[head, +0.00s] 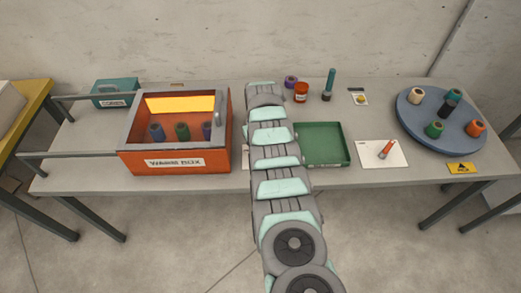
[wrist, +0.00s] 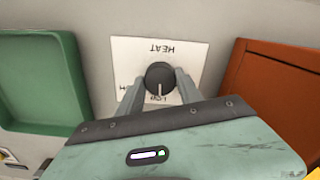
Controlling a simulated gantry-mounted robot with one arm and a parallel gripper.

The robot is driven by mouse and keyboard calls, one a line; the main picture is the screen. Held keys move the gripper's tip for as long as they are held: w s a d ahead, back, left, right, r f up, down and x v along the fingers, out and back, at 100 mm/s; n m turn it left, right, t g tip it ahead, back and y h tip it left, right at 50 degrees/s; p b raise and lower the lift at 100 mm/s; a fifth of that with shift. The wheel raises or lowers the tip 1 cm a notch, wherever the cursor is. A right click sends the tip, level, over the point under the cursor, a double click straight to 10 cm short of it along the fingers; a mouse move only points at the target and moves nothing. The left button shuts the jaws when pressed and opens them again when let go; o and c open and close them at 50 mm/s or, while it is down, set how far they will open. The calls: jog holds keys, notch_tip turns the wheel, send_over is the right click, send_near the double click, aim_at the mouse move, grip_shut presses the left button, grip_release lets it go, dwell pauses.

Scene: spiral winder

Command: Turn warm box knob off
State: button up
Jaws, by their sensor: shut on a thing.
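The warm box (head: 162,160) is orange with a glowing yellow interior and stands left of centre in the head view; part of it also shows at the right of the wrist view (wrist: 275,90). The black knob (wrist: 160,77) with a white pointer line sits on a white plate (wrist: 190,53) marked HEAT, seen upside down in the wrist view. The pointer faces the lower edge of the picture, beside partly covered lettering. My gripper (wrist: 160,82) is shut on the knob, one finger on each side. In the head view my arm hides the knob and gripper.
A green tray (head: 322,163) stands just right of my arm. Several coloured spools are inside the warm box. A blue round turntable (head: 410,110) with several spools is at the far right. A white card (head: 370,155) holds an orange-red item.

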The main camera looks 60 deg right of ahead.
jog(key=n, duration=0.5)
jog(key=shift+n, duration=0.3)
jog(key=n, duration=0.5)
jog(key=shift+n+b, duration=0.3)
jog(key=o, duration=1.4)
jog(key=shift+c, duration=0.2)
jog(key=shift+r, duration=0.1)
notch_tip(320, 180, up, 11)
jog(key=p, duration=0.2)
jog(key=shift+f, duration=0.2)
